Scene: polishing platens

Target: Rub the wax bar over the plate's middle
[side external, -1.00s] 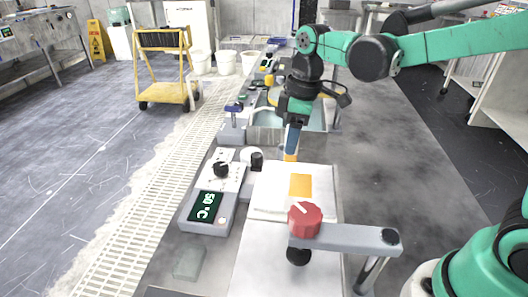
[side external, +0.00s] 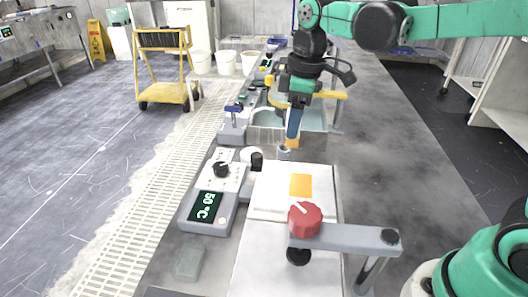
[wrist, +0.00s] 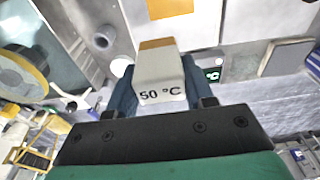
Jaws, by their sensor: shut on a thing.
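The wax bar (wrist: 160,76) is a pale block marked "50 °C" with an orange end; in the wrist view it sits between my two blue fingers. My gripper (side external: 292,128) is shut on it and points down behind the plate's far edge in the side view, where only the bar's small orange part (side external: 291,143) shows clearly. The white plate (side external: 266,194) has an orange square (side external: 301,185) at its middle, which also shows at the top of the wrist view (wrist: 170,8). The bar looks apart from the square; its height above the plate is hard to judge.
A control box (side external: 207,209) reading 50 °C stands left of the plate. A grey arm with a red knob (side external: 305,218) crosses the plate's near end. A basin (side external: 262,133) and a yellow-rimmed wheel (wrist: 22,74) lie behind. The grey bench on the right is clear.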

